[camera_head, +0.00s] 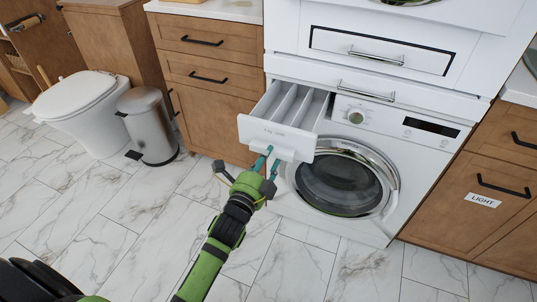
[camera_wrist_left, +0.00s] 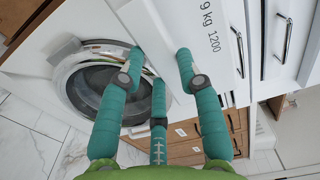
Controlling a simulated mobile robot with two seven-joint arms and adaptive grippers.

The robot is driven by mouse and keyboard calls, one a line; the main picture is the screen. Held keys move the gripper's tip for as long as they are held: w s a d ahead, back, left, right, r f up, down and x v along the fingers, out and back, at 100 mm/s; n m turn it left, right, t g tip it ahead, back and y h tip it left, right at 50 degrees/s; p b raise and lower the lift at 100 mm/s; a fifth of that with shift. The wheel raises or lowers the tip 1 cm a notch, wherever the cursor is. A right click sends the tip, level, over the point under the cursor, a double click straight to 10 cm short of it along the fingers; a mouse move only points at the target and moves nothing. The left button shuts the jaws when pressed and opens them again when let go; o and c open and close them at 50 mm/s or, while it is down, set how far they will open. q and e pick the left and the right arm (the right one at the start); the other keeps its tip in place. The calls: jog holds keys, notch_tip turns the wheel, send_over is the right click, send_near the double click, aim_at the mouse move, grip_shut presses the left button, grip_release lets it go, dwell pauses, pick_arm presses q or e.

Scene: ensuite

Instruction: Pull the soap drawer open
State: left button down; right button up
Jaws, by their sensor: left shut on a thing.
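The white soap drawer (camera_head: 276,131) stands well out from the upper left of the washing machine (camera_head: 393,150), and its divided compartments show from above. My left gripper (camera_head: 266,163), green with teal fingers, is at the lower edge of the drawer front, shut on it. In the left wrist view the teal fingers (camera_wrist_left: 155,85) reach up to the white drawer front (camera_wrist_left: 211,40), which carries the print "9 kg 1200". The exact contact of the fingertips is partly hidden. My right gripper is not in view.
The round washer door (camera_head: 343,180) is closed, just right of my left gripper. Wooden cabinets (camera_head: 212,95) stand left of the machine, with a metal bin (camera_head: 149,125) and a toilet (camera_head: 80,108) beyond. The marble floor in front is clear.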

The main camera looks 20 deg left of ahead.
pick_arm(q)
jog(key=shift+f, duration=0.25)
jog(key=c, duration=0.9)
grip_release()
jog(key=shift+c, duration=0.2)
jog(key=shift+r, duration=0.1)
jog(key=s, duration=1.2)
jog(key=shift+a, duration=0.15)
